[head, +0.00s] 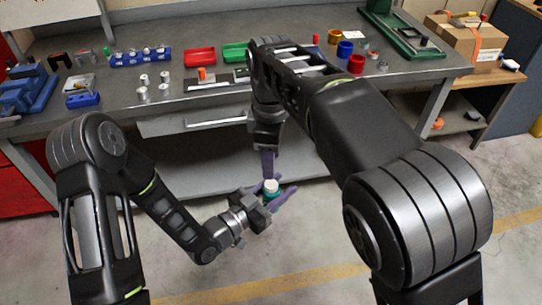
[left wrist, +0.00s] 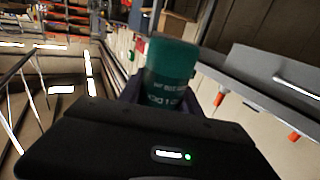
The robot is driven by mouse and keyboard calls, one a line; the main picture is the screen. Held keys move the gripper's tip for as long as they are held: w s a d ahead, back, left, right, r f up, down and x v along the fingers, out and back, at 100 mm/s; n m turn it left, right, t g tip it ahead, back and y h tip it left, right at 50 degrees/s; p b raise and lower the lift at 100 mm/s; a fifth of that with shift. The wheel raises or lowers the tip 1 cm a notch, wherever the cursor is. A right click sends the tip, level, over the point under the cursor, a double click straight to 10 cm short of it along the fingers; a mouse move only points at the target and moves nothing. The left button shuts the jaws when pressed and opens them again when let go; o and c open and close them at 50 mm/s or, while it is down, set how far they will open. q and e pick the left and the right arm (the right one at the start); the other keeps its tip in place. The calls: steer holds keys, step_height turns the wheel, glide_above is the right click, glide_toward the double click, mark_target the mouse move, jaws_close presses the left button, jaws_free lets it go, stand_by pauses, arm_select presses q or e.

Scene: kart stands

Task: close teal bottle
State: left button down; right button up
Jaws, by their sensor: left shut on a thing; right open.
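The teal bottle (head: 272,194) is upright in front of the workbench, held in the air by my left gripper (head: 270,197), whose purple fingers are shut on it. A white cap (head: 271,185) shows at its top; I cannot tell whether it is seated or loose. In the left wrist view the teal bottle (left wrist: 172,72) shows with upside-down white print, and the cap is out of sight. My right gripper (head: 269,168) comes down from above with its purple fingers open, just above or beside the cap; contact is unclear.
The grey workbench (head: 210,95) stands behind, with a drawer (head: 195,122) below its top. On it are a red tray (head: 199,57), a green tray (head: 235,53) and a blue rack (head: 140,57). A cardboard box (head: 466,42) is at right. Open floor lies in front.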

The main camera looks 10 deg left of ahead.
mark_target(271, 183)
steer(key=shift+f, duration=3.95)
steer(key=shift+c, duration=0.4)
jaws_close()
